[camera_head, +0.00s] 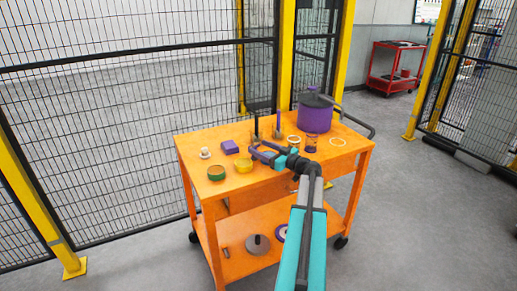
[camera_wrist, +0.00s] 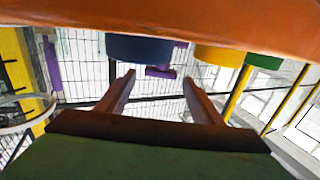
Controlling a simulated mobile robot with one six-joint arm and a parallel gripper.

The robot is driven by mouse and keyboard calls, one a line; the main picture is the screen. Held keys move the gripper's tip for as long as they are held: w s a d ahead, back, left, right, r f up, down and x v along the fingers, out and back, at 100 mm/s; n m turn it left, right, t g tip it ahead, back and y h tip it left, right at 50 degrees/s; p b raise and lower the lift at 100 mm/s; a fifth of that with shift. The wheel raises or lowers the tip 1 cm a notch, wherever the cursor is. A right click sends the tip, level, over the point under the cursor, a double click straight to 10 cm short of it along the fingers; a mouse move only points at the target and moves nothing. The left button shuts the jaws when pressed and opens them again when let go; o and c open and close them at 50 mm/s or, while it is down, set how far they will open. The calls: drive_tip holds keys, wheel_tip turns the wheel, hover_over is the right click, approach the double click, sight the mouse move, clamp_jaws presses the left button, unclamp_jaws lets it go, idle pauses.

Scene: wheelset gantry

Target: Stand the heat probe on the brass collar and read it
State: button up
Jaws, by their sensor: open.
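My gripper (camera_head: 253,151) is over the top of the orange cart, its fingers spread and nothing between them. In the wrist view my gripper (camera_wrist: 160,76) is open, with a dark blue round thing (camera_wrist: 140,48) and a purple piece (camera_wrist: 160,72) beyond the fingertips. I cannot tell for sure which thing is the heat probe; a slim purple upright (camera_head: 278,124) and a dark upright (camera_head: 256,127) stand behind my gripper. The brass collar is also uncertain: a yellow round piece (camera_head: 243,166) and a pale yellow ring (camera_head: 337,142) are on the cart. No reading shows.
The orange cart (camera_head: 300,178) also bears a purple pot (camera_head: 314,117), a purple block (camera_head: 230,147), a green round piece (camera_head: 216,173), a white knobbed piece (camera_head: 205,153) and a dark cylinder (camera_head: 311,144). A grey disc (camera_head: 257,244) lies below. Mesh fencing (camera_head: 110,110) stands behind.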

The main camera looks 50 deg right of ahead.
drive_tip(key=s, duration=1)
drive_tip(key=shift+s, duration=0.1)
idle(0.4)
